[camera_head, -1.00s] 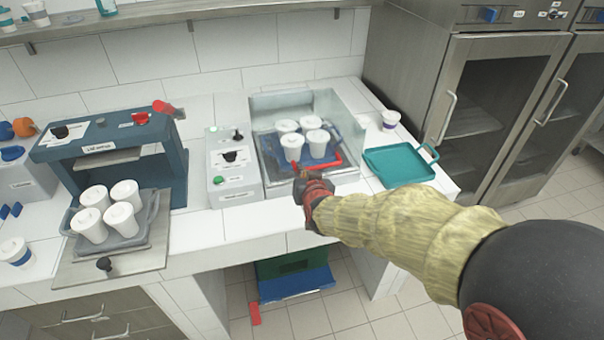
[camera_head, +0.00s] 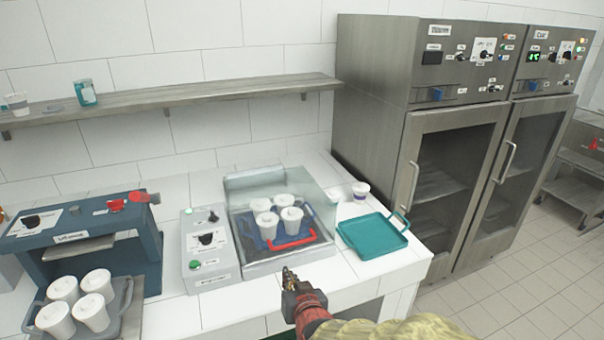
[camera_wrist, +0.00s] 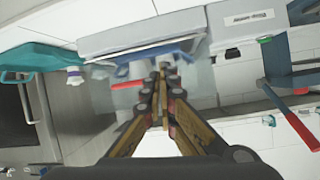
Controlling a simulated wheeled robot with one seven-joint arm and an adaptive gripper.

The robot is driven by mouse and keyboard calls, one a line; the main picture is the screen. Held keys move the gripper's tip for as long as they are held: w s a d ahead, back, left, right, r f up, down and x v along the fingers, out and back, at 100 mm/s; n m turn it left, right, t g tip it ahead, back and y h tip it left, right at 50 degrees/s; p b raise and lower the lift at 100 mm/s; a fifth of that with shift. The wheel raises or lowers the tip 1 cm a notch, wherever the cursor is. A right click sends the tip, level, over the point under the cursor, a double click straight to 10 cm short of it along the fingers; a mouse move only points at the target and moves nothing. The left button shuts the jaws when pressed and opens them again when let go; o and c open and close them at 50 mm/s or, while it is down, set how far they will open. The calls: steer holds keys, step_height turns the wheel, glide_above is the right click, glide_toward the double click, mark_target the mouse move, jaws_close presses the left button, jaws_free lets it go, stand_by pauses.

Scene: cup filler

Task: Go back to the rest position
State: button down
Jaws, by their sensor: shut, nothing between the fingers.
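My gripper (camera_head: 290,280) is shut and empty in the head view, in front of the counter's front edge. It also shows in the wrist view (camera_wrist: 161,72), with its fingers together. Behind it, a blue tray (camera_head: 318,222) with a red handle holds several white cups (camera_head: 291,216) inside the clear-walled machine (camera_head: 262,262). My gripper is apart from the tray and the cups.
A teal tray (camera_head: 372,238) lies on the counter at right, with a lone cup (camera_head: 360,191) behind it. A control box (camera_head: 208,250) stands left of the machine. Further left is a blue press (camera_head: 150,262) with cups on a grey tray. Steel cabinets (camera_head: 385,120) stand right.

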steer(key=s+d+f+n+g+h, duration=0.1)
steer(key=s+d+f+g, duration=0.15)
steer(key=s, duration=0.35)
steer(key=s+d+f+g, duration=0.1)
steer(key=s+f+g, duration=0.3)
steer(key=s, duration=0.3)
steer(key=s+d+r+m+h, duration=0.1)
steer(key=s+d+r, duration=0.5)
steer(key=d+r, duration=0.2)
steer(key=s+d+r+m+h, duration=0.2)
steer(key=s+d+r, duration=0.5)
steer(key=d, duration=0.5)
step_height(320, 180, up, 2)
steer(key=shift+s+d+r, duration=0.1)
steer(key=shift+s+d, duration=0.15)
steer(key=shift+d, duration=0.1)
steer(key=c, duration=2.6)
jaws_free()
